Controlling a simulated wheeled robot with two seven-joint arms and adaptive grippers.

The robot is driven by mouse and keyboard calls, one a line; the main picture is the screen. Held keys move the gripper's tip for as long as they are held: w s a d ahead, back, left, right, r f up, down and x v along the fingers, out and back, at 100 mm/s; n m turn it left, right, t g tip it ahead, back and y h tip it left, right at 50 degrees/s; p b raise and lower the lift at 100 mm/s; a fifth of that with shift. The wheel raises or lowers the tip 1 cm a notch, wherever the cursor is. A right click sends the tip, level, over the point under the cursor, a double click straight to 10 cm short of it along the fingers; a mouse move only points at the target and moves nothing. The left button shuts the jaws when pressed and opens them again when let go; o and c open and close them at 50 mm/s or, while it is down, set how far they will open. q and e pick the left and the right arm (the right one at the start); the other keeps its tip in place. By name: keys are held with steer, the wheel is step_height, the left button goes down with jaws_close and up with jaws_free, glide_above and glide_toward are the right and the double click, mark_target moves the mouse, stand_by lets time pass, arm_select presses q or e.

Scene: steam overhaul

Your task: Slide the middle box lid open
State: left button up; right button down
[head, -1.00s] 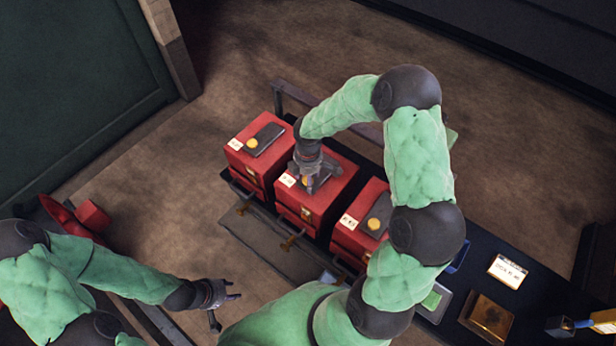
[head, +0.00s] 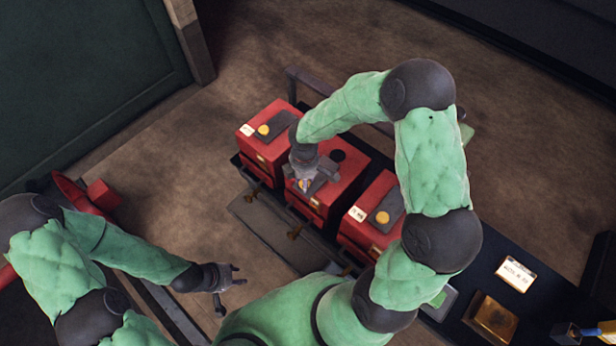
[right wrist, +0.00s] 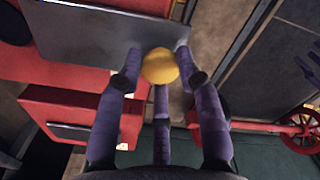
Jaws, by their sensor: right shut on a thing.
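Three red boxes stand in a row in the head view. On the middle box (head: 349,178) a round dark hole (head: 338,155) shows in the top, behind my right gripper (head: 304,184). That gripper is shut on the yellow knob (right wrist: 160,66) of the middle box's dark grey lid (right wrist: 95,32), with its purple fingers around the knob in the right wrist view. In the head view the gripper mostly hides this lid, which sits toward the box's front edge. My left gripper (head: 236,276) is open and empty, at lower left, away from the boxes.
The left box (head: 250,146) and right box (head: 352,230) have their lids on, each with a yellow knob. A gold tray (head: 490,318) and a label card (head: 514,273) lie on the dark bench at right. A red wheel (right wrist: 303,130) shows in the right wrist view.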

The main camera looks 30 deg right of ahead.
steer(key=shift+s+a, duration=0.1)
steer(key=shift+a, duration=0.05)
steer(key=c, duration=0.9)
jaws_free()
steer(key=shift+o, duration=0.4)
steer(key=shift+a, duration=0.2)
steer(key=shift+d, duration=0.1)
steer(key=shift+r, duration=0.15)
step_height(320, 180, up, 12)
steer(key=shift+f, duration=0.25)
